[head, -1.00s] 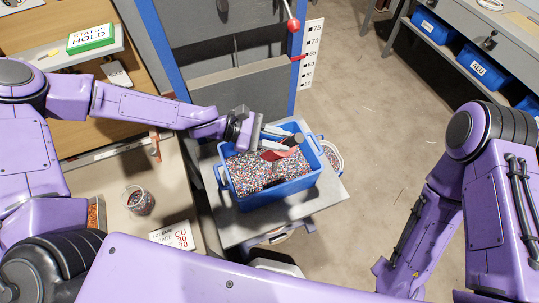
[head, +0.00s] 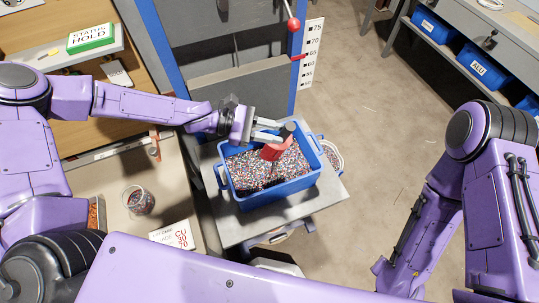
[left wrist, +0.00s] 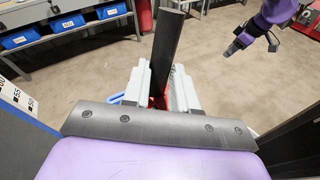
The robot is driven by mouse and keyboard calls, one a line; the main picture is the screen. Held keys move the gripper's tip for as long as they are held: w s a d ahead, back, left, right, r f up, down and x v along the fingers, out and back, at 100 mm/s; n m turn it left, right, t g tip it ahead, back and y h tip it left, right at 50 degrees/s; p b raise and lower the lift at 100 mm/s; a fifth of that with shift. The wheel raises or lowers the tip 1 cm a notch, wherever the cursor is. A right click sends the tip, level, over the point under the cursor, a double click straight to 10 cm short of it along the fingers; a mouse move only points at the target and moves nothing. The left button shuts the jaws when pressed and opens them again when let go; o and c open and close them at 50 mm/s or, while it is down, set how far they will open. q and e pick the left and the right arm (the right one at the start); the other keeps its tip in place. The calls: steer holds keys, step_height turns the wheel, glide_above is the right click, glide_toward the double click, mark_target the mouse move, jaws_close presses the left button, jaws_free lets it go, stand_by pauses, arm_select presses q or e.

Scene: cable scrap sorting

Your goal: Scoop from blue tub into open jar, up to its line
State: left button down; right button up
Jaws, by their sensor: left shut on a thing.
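The blue tub (head: 262,196) is full of mixed coloured granules and stands on a grey stand. My left gripper (head: 284,132) is shut on the dark handle of a red scoop (head: 273,152). The handle (left wrist: 169,48) rises between the fingers in the left wrist view. The scoop is at the granules near the tub's far side; I cannot tell how deep it sits or what it holds. The open clear jar (head: 140,201) stands on the bench to the left, with granules in it; its line is not readable. My right gripper (left wrist: 238,47) is small in the left wrist view, away from the tub.
A white card with red print (head: 172,236) lies near the jar. A white bucket of granules (head: 333,157) is behind the tub's right side. A green-and-white sign (head: 91,39) is on the upper left shelf. Blue bins (head: 482,67) fill a rack at upper right. The floor between is clear.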

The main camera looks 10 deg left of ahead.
arm_select(q)
steer(key=shift+w+a+f+n+h+b, duration=0.1)
steer(key=shift+w+a+n+h+b, duration=0.6)
steer(key=shift+w+a+h+b, duration=0.45)
steer(key=shift+a, duration=0.2)
steer(key=shift+w+a+f+n+h+b, duration=0.1)
steer(key=shift+w+a+n+h+b, duration=0.2)
steer(key=shift+b, duration=0.35)
steer(key=shift+w+a+f+n+y+b, duration=0.1)
steer(key=shift+w+a+b, duration=0.25)
steer(key=shift+b, duration=0.25)
steer(key=shift+s, duration=0.1)
